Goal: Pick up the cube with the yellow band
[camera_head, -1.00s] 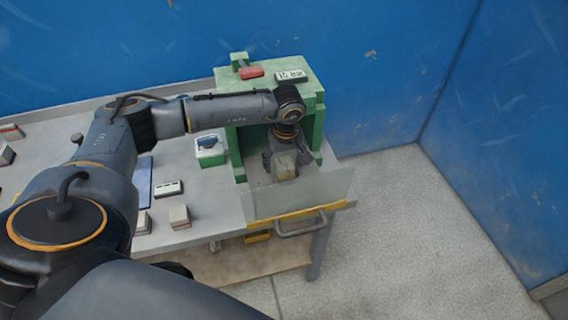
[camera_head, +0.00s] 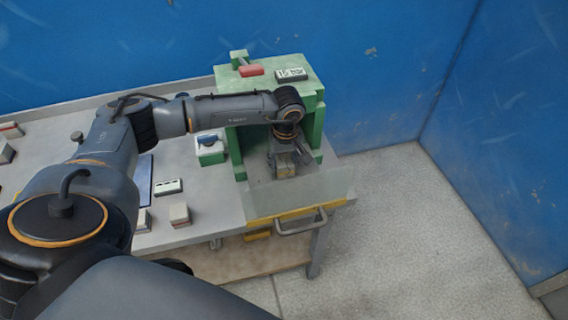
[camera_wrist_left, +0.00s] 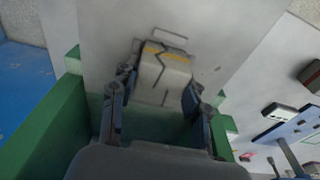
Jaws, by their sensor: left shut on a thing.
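The cube with the yellow band (camera_wrist_left: 164,72) is pale, with a yellow stripe and dark crack-like lines on its face in the left wrist view. My left gripper (camera_wrist_left: 160,90) is shut on it, one finger on each side. In the head view the left gripper (camera_head: 286,162) points down inside the green press frame, and the cube (camera_head: 285,170) shows small between its fingers. I cannot tell whether the cube touches the surface under it.
The green press (camera_head: 313,115) has posts close on both sides of my gripper. Other blocks (camera_head: 179,214), a green-white box (camera_head: 210,150) and a blue panel (camera_head: 144,180) lie left on the grey table.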

